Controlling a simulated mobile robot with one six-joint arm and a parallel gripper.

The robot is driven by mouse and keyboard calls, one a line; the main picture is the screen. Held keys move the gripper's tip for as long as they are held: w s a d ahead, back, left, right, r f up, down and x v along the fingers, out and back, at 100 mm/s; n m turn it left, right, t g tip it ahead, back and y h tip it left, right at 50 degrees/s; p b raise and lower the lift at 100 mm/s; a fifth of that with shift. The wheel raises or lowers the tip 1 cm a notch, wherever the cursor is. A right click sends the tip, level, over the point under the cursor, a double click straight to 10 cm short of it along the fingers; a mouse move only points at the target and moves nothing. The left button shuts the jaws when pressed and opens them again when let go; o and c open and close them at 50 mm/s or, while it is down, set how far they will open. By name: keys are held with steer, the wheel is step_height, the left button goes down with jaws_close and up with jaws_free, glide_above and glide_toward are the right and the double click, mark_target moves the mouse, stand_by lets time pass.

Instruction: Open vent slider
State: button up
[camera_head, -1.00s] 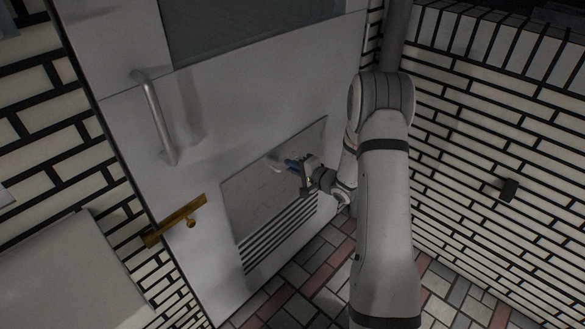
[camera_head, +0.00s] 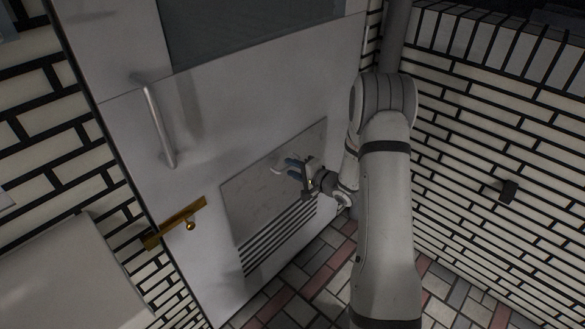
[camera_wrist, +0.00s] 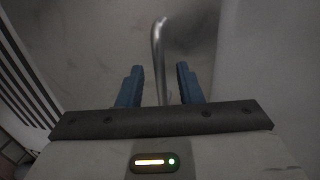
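The vent slider is a grey, mottled plate (camera_head: 255,190) low on the white door, with a row of dark vent slots (camera_head: 275,240) showing along its lower edge. A small pale handle (camera_head: 277,169) stands on the plate. In the wrist view the handle is a bent metal bar (camera_wrist: 158,45). My gripper (camera_head: 290,167) is at the plate, just right of the handle. Its blue fingers (camera_wrist: 159,84) are apart, with the bar's lower end showing between them in the wrist view. Neither finger visibly closes on it; whether either touches it is unclear.
A long metal door handle (camera_head: 158,125) is above the plate, and a brass latch (camera_head: 180,222) is at its left. A white brick wall (camera_head: 480,150) stands to the right with a small black fixture (camera_head: 508,190). The tiled floor (camera_head: 310,285) below is clear.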

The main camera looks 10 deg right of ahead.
steer(key=v, duration=0.7)
steer(key=shift+p, duration=0.3)
steer(key=shift+r, duration=0.1)
steer(key=s+d+r+n+g+h+p, duration=0.25)
steer(key=r+h, duration=0.25)
steer(key=r, duration=0.4)
steer(key=s+d+r+n+g+h+p, duration=0.1)
steer(key=s+r+n+h+p, duration=0.3)
steer(key=r, duration=0.6)
steer(key=s+a+r+n+g+p, duration=0.1)
steer(key=s+a+r+g, duration=0.1)
steer(key=s, duration=0.6)
steer(key=s+a+r+n+g+p, duration=0.2)
steer(key=s+r, duration=0.3)
steer(key=s, duration=0.3)
steer(key=s+a+r+n+g+p, duration=0.1)
steer(key=s+a+r+g+p, duration=0.1)
steer(key=s, duration=0.6)
steer(key=shift+s+a+r, duration=0.25)
steer(key=shift+a+r, duration=0.6)
steer(key=shift+a, duration=0.1)
